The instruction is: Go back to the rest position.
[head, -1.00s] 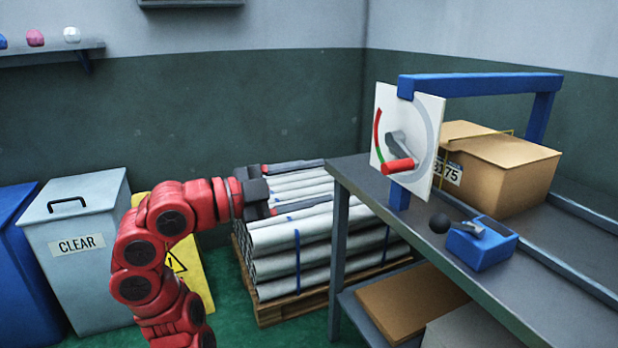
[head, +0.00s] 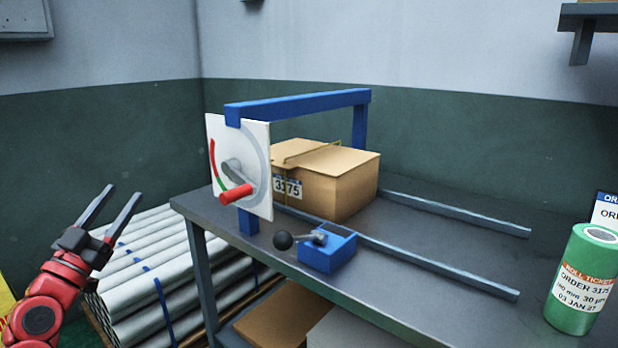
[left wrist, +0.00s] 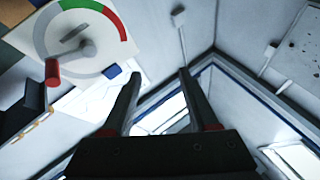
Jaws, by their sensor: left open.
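My left gripper (head: 112,212) is at the lower left of the head view, on my red arm. Its two long dark fingers are apart, point upward, and hold nothing. It is in the air in front of the stacked white tubes, to the left of the workbench. The left wrist view shows the same fingers (left wrist: 157,90) apart with nothing between them. My right gripper is not in view.
The grey workbench (head: 420,305) carries a white dial plate (head: 258,165) with a red-gripped handle, a carton (head: 335,178), a blue lever block (head: 328,250) and a green roll (head: 578,280).

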